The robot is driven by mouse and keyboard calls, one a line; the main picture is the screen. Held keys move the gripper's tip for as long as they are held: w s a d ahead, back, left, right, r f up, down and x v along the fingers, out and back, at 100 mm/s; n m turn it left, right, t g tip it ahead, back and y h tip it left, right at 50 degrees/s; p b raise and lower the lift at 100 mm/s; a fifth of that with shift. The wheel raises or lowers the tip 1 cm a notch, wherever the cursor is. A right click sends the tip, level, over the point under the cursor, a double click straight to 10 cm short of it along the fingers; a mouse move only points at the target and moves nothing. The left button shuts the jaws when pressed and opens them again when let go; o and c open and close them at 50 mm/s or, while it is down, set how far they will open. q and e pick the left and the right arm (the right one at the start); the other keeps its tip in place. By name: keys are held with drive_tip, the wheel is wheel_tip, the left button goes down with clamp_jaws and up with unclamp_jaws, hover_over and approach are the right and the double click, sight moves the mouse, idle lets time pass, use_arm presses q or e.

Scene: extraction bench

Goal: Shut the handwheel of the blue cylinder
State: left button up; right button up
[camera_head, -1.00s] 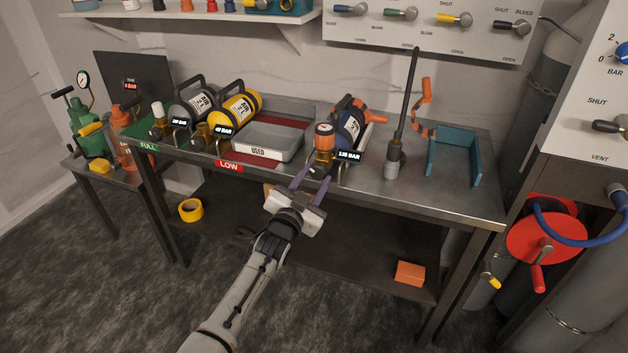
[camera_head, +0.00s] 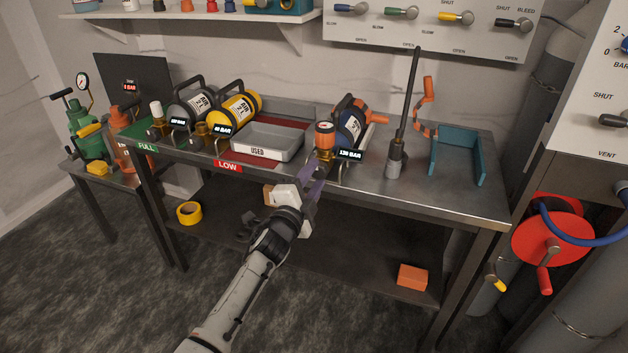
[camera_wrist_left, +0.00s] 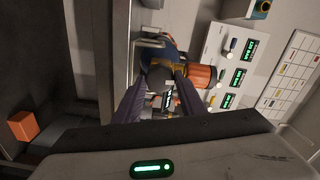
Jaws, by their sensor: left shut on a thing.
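The blue cylinder (camera_head: 351,127) lies on the bench with a black handle, orange parts and a brass valve toward the front edge. An orange cap (camera_head: 325,130) tops the valve; it also shows in the wrist view (camera_wrist_left: 197,76). A display in front reads 130 BAR. My left gripper (camera_head: 318,170), with purple fingers, reaches the valve from the front. In the left wrist view its fingers (camera_wrist_left: 160,85) are shut on a dark, rounded handwheel (camera_wrist_left: 160,76). The fingers partly hide the handwheel, so its turned position cannot be told. My right gripper is out of view.
A grey USED tray (camera_head: 268,151) and a yellow cylinder (camera_head: 236,110) are to the left. An upright black bar (camera_head: 408,95) and a teal bracket (camera_head: 458,153) stand to the right. An orange block (camera_head: 412,276) lies on the lower shelf.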

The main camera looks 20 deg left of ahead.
use_arm(q)
drive_tip(key=shift+m, duration=0.6)
drive_tip(key=shift+f, duration=0.1)
drive_tip(key=o, duration=1)
drive_tip(key=shift+o, duration=0.2)
drive_tip(key=s, duration=1)
drive_tip(key=shift+s+a+p, duration=0.2)
drive_tip(key=shift+p, duration=0.25)
